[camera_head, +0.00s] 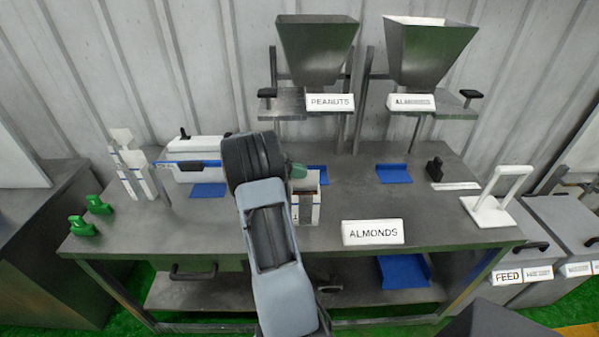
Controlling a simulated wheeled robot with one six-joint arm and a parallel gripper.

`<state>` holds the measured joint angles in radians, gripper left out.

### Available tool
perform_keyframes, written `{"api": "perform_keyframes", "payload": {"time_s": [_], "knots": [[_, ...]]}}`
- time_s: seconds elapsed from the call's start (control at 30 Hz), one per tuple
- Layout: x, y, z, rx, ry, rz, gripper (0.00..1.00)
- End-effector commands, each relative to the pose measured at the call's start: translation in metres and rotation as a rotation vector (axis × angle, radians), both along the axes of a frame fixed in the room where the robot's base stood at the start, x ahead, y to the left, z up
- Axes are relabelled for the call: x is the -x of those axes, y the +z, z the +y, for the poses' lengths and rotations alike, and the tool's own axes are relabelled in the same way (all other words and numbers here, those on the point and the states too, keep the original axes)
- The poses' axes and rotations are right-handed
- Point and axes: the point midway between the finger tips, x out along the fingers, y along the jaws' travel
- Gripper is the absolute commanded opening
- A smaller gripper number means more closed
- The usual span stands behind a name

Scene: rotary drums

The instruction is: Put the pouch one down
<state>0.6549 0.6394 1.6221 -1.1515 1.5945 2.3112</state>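A white pouch or box-like container (307,205) with an open, dark top shows on the bench, just right of my arm. Its left side is hidden by my arm, and I cannot tell whether it is pouch one. A small green piece (298,171) shows at its upper left, beside my dark wrist joint. My gripper's fingers are hidden behind my own arm, so I cannot see whether they hold anything. More white upright packets (131,165) stand at the left of the bench.
The grey bench (440,215) carries an ALMONDS sign (372,232), a white stand (497,200), green clip-like pieces (90,213), a white machine (196,160) and blue trays (394,174). Two metal hoppers (318,48) (428,52) rise behind. The bench's middle right is fairly clear.

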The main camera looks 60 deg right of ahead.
Motion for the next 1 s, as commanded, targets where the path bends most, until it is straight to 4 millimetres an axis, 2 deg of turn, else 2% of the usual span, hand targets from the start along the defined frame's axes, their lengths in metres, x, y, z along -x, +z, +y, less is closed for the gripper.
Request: {"api": "perform_keyframes", "payload": {"time_s": [0.1, 0.13, 0.37, 0.73, 0.8, 1.0], "knots": [[0.0, -0.003, 0.0, 0.001, 0.0, 0.0, 0.0], [0.0, -0.002, 0.0, 0.001, 0.0, -0.001, 0.06], [0.0, -0.002, 0.0, 0.0, 0.0, 0.0, 0.28], [0.0, 0.005, 0.0, -0.001, 0.0, 0.001, 0.29], [-0.009, 0.002, 0.006, 0.003, 0.003, -0.002, 0.29], [-0.04, 0.012, 0.028, 0.002, 0.004, -0.003, 0.29]]}}
